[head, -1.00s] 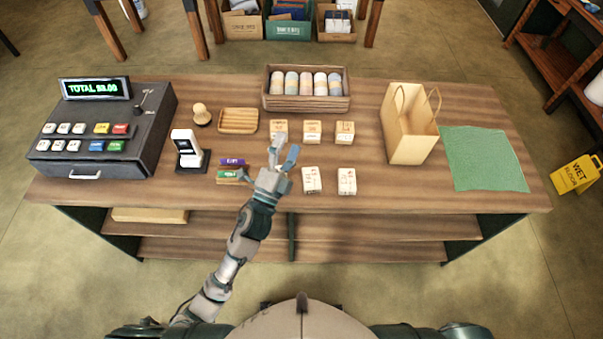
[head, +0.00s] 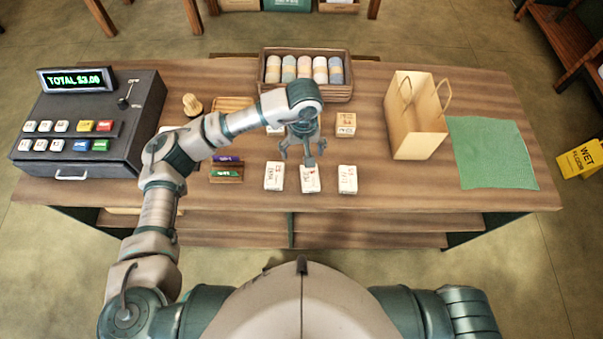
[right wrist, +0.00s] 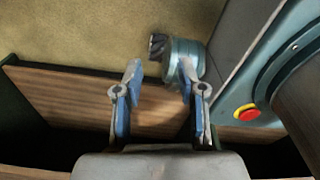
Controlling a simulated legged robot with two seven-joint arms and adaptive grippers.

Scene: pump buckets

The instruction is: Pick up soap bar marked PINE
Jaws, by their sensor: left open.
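Three white soap bars with red print stand in the front row on the counter: left (head: 274,176), middle (head: 310,180) and right (head: 347,180). Tan bars stand behind, one clear at the right (head: 345,124), the others partly hidden by my left arm. The lettering is too small to tell which is PINE. My left gripper (head: 302,157) points down, open and empty, above the middle front bar's far edge; I cannot tell whether it touches. My right gripper (right wrist: 160,76) is open and empty in the right wrist view, with a wooden shelf edge below it.
A cash register (head: 88,125) stands left, with purple and green label blocks (head: 226,170) right of it. A wooden crate of rolled bars (head: 305,92) is at the back. The counter's front right is clear.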

